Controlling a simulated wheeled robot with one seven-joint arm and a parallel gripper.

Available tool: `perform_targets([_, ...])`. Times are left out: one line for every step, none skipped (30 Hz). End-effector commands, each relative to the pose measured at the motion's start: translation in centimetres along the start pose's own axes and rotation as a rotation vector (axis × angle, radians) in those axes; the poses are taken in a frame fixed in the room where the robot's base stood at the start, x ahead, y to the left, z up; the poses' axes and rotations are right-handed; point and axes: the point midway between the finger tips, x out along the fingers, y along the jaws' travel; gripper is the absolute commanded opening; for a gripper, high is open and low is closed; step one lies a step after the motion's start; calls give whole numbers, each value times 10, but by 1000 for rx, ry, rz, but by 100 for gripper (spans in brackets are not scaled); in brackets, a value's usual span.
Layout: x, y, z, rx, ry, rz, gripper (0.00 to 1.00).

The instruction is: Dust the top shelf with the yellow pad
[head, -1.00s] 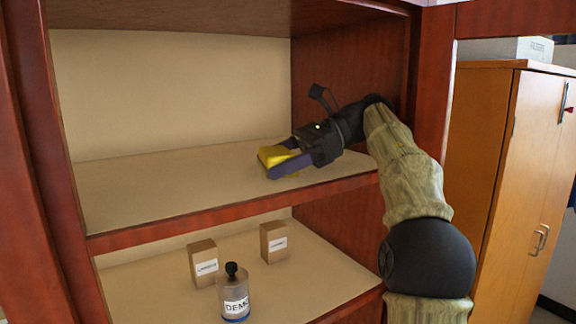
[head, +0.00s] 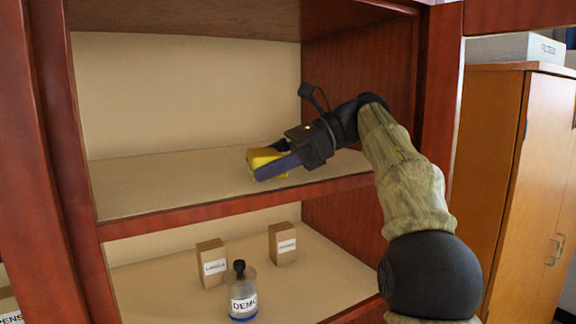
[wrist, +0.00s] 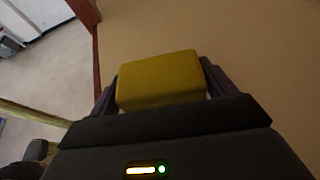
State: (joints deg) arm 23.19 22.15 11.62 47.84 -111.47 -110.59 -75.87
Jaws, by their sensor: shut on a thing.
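The yellow pad (head: 262,160) is between the fingers of my gripper (head: 268,163), over the right part of the upper shelf (head: 150,182). My gripper is shut on the pad. In the wrist view the yellow pad (wrist: 160,80) shows between the two dark fingers, with the tan shelf surface (wrist: 240,45) beyond it. The pad is at or just above the shelf surface; I cannot tell whether it touches. Its underside is hidden.
The lower shelf holds a box (head: 211,263), a second box (head: 283,243) and a bottle labelled DEMO (head: 243,292). The cabinet's right wall (head: 355,85) stands behind my arm. The upper shelf is otherwise bare, with free room left of the pad.

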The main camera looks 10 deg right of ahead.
Motion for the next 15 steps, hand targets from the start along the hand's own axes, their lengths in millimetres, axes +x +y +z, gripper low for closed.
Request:
perform_targets([11,0,-6,4,6,23,49])
perform_targets([11,0,-5,4,6,22,49])
perform_targets([12,0,-5,5,6,22,49])
perform_targets([11,0,-4,5,6,22,49])
perform_targets([11,0,-4,5,6,21,49])
perform_targets([11,0,-4,5,6,21,49])
perform_targets([11,0,-4,5,6,21,49])
perform_targets([11,0,-4,5,6,21,49])
perform_targets([11,0,-4,5,6,20,49])
perform_targets([11,0,-4,5,6,20,49])
perform_targets([11,0,-3,4,6,20,49])
perform_targets([12,0,-3,4,6,20,49])
perform_targets([14,0,-3,4,6,20,49])
perform_targets([15,1,-2,4,7,19,49])
perform_targets([17,2,-2,4,7,19,49])
